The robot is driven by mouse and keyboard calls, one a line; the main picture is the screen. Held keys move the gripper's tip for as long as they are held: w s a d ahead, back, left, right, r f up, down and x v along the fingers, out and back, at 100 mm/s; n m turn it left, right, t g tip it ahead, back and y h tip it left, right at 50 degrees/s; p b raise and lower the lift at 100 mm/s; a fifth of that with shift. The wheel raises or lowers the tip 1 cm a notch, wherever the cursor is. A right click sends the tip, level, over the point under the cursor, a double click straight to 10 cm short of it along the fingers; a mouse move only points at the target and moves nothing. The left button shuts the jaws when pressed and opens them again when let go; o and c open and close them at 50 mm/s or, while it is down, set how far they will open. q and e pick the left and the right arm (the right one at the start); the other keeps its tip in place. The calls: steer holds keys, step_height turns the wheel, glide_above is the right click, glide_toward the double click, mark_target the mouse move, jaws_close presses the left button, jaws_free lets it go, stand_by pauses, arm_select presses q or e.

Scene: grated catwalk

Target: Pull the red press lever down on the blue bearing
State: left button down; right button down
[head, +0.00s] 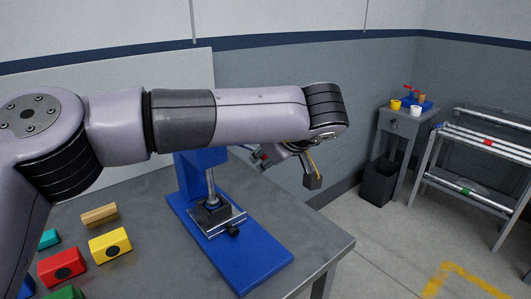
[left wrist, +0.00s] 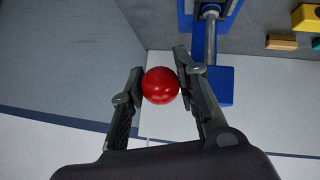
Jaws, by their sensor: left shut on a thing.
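The blue press (head: 245,255) stands on the grey bench. Its steel ram (head: 211,185) reaches down to a dark block (head: 211,211) on a metal plate; I cannot tell whether they touch. The red ball knob of the lever (left wrist: 160,86) is between the fingers of my left gripper (left wrist: 158,70), which is shut on it. In the head view my left arm hides the upper press and most of the lever. I cannot make out a blue bearing apart from the blue press. My right gripper is not in view.
Red (head: 62,267), yellow (head: 110,244) and wooden (head: 99,215) blocks lie on the bench (head: 315,238) left of the press. Beyond the bench are a dark bin (head: 379,182), a small stand (head: 397,127) with cups, and a rack (head: 480,148). The floor right of the bench is clear.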

arm_select(q)
steer(key=shift+s+d+f+b, duration=0.1)
steer(key=shift+f+b, duration=0.1)
steer(key=shift+f, duration=0.35)
steer(key=shift+s+d+f+b, duration=0.1)
steer(key=shift+f+b, duration=0.1)
steer(key=shift+f, duration=0.3)
steer(key=shift+a, duration=0.1)
steer(key=c, duration=1.2)
jaws_free()
steer(key=shift+r, duration=0.15)
steer(key=shift+w, duration=0.1)
steer(key=v, duration=1.2)
